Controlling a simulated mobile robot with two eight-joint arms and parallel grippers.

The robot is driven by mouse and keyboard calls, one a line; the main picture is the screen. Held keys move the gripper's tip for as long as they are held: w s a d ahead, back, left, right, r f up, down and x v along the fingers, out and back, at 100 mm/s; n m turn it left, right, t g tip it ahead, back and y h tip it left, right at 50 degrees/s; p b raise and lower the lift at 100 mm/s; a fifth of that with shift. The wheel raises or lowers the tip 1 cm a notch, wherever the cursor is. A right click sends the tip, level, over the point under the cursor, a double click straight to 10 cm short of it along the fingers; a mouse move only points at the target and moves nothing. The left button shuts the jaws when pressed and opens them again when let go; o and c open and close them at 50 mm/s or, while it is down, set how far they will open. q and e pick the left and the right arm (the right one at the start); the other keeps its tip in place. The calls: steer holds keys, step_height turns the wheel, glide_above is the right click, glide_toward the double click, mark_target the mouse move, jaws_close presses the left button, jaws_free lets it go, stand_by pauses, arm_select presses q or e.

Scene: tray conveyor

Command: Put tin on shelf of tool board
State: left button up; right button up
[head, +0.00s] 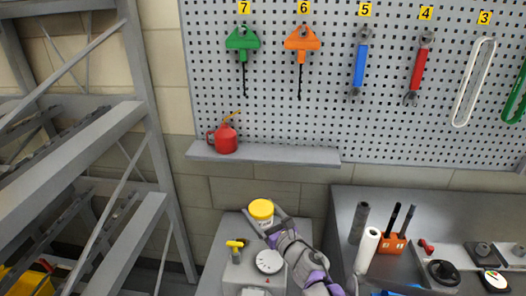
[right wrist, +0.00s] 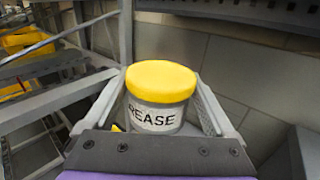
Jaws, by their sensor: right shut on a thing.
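The tin (head: 261,211) is a white-grey can with a yellow lid, and the lettering "REASE" shows on it in the right wrist view (right wrist: 157,97). My right gripper (head: 262,222) is shut on the tin, with one finger on each side of it in the right wrist view. In the head view the tin appears upright, lower than the shelf and in front of it. The shelf (head: 290,155) is a grey ledge at the bottom of the perforated tool board (head: 290,110). A red oil can (head: 224,138) stands on its left part; the rest is bare. My left gripper is out of view.
A grey cabinet (head: 237,275) below holds a yellow-handled tool (head: 236,247) and a white disc (head: 269,262). A workbench (head: 345,205) with rolls and an orange holder (head: 391,243) stands right. A metal rack (head: 150,130) stands left. Tools hang above the shelf.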

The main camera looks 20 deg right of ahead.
steer(key=shift+m+h, duration=0.5)
steer(key=shift+h, duration=0.2)
steer(key=r, duration=0.3)
steer(key=d+r, duration=0.1)
steer(key=r, duration=0.6)
steer(key=shift+w+d+r+b, duration=0.1)
steer(key=shift+w+d+b, duration=0.1)
steer(key=shift+b, duration=0.2)
steer(key=s+r+m+h, duration=0.1)
steer(key=s+r, duration=0.4)
steer(key=r, duration=0.2)
steer(key=s+r+h, duration=0.1)
steer(key=s+r, duration=0.4)
steer(key=r, duration=0.2)
steer(key=b, duration=0.1)
glide_above(278, 131)
steer(key=s, duration=0.6)
steer(key=shift+w+f, duration=0.1)
steer(key=shift+f, duration=1.2)
step_height(278, 131, down, 3)
steer(key=shift+f+b, duration=0.2)
steer(key=shift+b, duration=0.1)
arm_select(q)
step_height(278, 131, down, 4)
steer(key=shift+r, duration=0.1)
arm_select(e)
steer(key=shift+f, duration=0.2)
steer(key=shift+f, duration=0.1)
